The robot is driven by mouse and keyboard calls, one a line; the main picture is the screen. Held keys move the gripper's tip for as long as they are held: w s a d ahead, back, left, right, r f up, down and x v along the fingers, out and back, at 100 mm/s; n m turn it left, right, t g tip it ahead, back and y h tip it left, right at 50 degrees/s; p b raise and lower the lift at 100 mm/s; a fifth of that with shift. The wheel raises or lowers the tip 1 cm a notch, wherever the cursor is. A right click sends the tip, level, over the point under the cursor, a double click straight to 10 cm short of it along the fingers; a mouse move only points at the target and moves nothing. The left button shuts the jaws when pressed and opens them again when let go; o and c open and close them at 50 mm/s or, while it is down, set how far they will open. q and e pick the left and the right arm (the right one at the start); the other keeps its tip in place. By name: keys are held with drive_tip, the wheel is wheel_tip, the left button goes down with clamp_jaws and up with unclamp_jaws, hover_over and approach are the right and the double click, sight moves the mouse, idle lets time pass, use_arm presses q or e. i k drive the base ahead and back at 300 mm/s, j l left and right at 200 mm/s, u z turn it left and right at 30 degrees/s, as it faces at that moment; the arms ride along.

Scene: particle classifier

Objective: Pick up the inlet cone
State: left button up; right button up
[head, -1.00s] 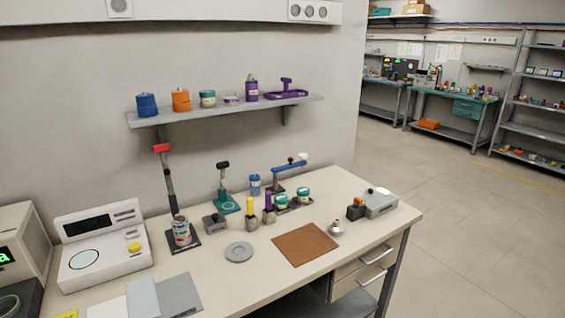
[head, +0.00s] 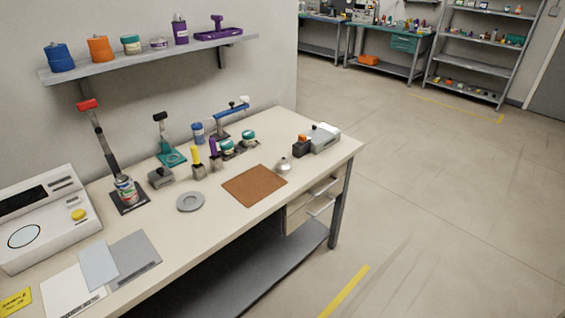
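A small silvery cone-shaped piece with a narrow top, which looks like the inlet cone (head: 283,166), stands on the workbench (head: 232,222). It is just beyond the right corner of a brown mat (head: 254,186), near the bench's front edge. Nothing covers it. Neither of my grippers is in the head view.
A grey-and-black device (head: 318,139) stands right of the cone. A grey disc (head: 190,202) lies left of the mat. Jars and tools stand behind. A white instrument (head: 45,220) is at the left. A wall shelf (head: 150,62) hangs above; open floor lies right.

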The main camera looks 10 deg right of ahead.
sight(284, 167)
drive_tip(key=i+l, duration=0.15)
drive_tip(key=l, duration=0.2)
drive_tip(key=i+l+u, duration=0.15)
drive_tip(key=l, duration=0.2)
drive_tip(key=i+l, duration=0.2)
drive_tip(key=l, duration=0.2)
drive_tip(key=i+l+u, duration=0.15)
drive_tip(key=l, duration=0.2)
drive_tip(key=i+l, duration=0.1)
drive_tip(key=l, duration=0.3)
drive_tip(key=i+l+u, duration=0.1)
drive_tip(key=l, duration=0.3)
